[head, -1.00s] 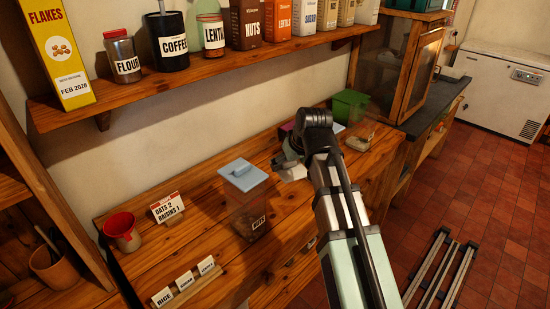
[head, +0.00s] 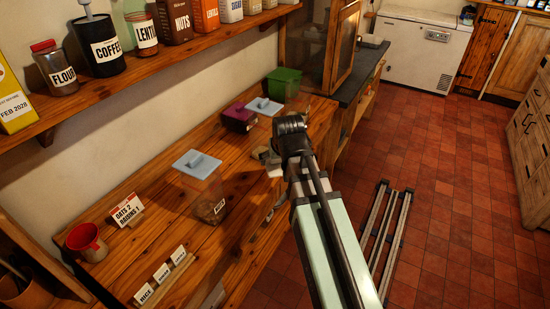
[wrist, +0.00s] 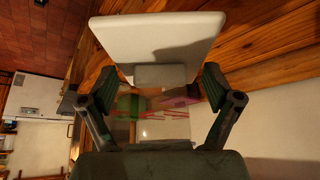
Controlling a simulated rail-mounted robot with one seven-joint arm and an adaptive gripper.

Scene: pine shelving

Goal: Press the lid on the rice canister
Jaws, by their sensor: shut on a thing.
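In the wrist view a pale square lid (wrist: 160,35) with a grey block-like grip (wrist: 160,75) lies between the two fingers of my gripper (wrist: 160,80). The gripper is shut on the pale lid; the exact contact is hard to see. In the head view my gripper (head: 268,160) is right of a clear canister (head: 206,192), apart from it, and partly hidden by my arm.
A RICE card (head: 144,294) stands front left among cards. A red cup (head: 87,242) and an oats-and-raisins sign (head: 126,209) stand left. A purple box (head: 238,117), another blue lid (head: 264,105) and a green tub (head: 284,83) are behind. The shelf (head: 150,62) overhangs the counter.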

